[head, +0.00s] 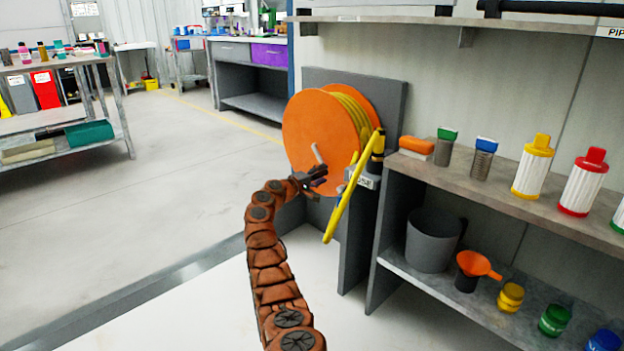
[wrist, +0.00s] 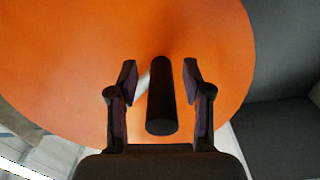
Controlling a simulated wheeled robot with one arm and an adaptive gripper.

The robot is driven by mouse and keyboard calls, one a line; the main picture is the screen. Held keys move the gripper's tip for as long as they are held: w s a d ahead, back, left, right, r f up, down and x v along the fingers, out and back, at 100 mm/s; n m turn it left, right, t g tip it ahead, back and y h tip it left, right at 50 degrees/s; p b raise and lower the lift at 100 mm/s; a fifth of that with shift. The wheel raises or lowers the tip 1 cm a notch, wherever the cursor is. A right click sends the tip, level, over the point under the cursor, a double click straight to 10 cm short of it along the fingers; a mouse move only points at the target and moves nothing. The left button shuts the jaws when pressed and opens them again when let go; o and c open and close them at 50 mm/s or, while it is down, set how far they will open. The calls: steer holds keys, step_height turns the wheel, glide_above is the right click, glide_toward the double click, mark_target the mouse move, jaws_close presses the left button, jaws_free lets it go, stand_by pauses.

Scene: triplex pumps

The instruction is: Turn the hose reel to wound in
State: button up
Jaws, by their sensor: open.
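The orange hose reel (head: 318,128) is mounted on a grey panel, with yellow hose (head: 356,112) wound on its drum. A pale crank arm (head: 316,153) stands out from its face. My gripper (head: 322,174) is at the lower part of the reel face. In the wrist view, the orange disc (wrist: 80,60) fills most of the picture. A dark cylindrical handle (wrist: 161,105) points toward the camera between the two open fingers of my gripper (wrist: 160,72). Gaps show on both sides of the handle. Part of the pale crank arm (wrist: 143,87) shows behind it.
A yellow wand (head: 341,205) hangs just right of my gripper, near a grey labelled bracket (head: 366,180). A shelf unit (head: 470,187) with bottles and filters stands at the right. Open floor (head: 160,190) lies to the left.

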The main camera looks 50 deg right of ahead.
steer(key=shift+a+f, duration=0.1)
steer(key=shift+a, duration=0.15)
steer(key=shift+w+a, duration=0.15)
steer(key=shift+a, duration=0.25)
steer(key=shift+w+a, duration=0.1)
steer(key=shift+a, duration=0.55)
steer(key=shift+w+a+r, duration=0.1)
steer(key=shift+w+a, duration=0.1)
steer(key=shift+a, duration=1)
steer(key=shift+w+a+r, duration=0.1)
steer(key=shift+w+a, duration=0.05)
steer(key=shift+a, duration=1)
